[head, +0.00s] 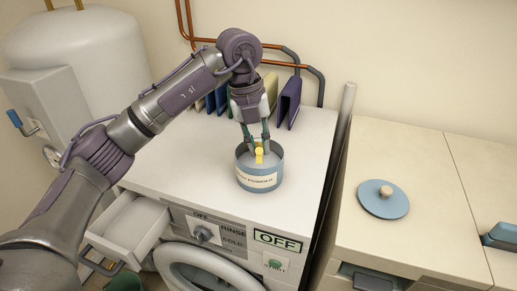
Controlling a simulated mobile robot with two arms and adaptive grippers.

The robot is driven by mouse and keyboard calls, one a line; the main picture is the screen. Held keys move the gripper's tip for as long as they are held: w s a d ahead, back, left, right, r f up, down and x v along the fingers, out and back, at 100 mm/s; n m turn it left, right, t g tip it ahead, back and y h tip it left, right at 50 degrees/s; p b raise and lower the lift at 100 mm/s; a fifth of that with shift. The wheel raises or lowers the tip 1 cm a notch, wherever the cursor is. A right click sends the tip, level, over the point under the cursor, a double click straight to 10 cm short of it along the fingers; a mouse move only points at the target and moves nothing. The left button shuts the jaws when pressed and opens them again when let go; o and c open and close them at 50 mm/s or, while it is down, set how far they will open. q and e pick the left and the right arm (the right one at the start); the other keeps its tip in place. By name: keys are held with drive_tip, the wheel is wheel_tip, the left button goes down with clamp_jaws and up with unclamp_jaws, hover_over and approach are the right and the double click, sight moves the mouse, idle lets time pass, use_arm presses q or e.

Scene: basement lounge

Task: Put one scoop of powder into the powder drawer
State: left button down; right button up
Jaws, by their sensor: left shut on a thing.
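The powder tub (262,180), a blue-grey tin with a cream label ending in "POWDER", stands on top of the washing machine (312,150). My left gripper (257,145) points down into the tub's mouth. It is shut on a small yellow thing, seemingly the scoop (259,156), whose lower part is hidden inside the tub. I cannot see whether it holds powder. The powder drawer (128,222) is pulled out at the machine's front left, below the arm. My right gripper is not in view.
A round blue lid (383,199) with a knob lies on the cream counter (410,165) at the right. Several upright folders or boxes (289,100) stand behind the tub, near copper pipes. A white tank (75,60) is at the back left. The round machine door (205,268) is below.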

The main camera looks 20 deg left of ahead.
sight(259, 147)
use_arm(q)
drive_tip(key=shift+s+d+r+t+y+b, duration=0.25)
drive_tip(key=shift+s+t+b, duration=0.35)
drive_tip(key=shift+b, duration=0.3)
drive_tip(key=shift+s+d+r+t+y+b, duration=0.15)
drive_tip(key=shift+s+r+t+b, duration=0.15)
drive_tip(key=shift+s+t+b, duration=0.4)
drive_tip(key=shift+r, duration=0.45)
drive_tip(key=shift+s+d+r+t+b, duration=0.1)
drive_tip(key=shift+s+r+t+b, duration=0.3)
drive_tip(key=shift+r, duration=0.15)
drive_tip(key=shift+s+d+r+t+b, duration=0.1)
drive_tip(key=shift+s+r+t+b, duration=0.25)
drive_tip(key=shift+r, duration=0.2)
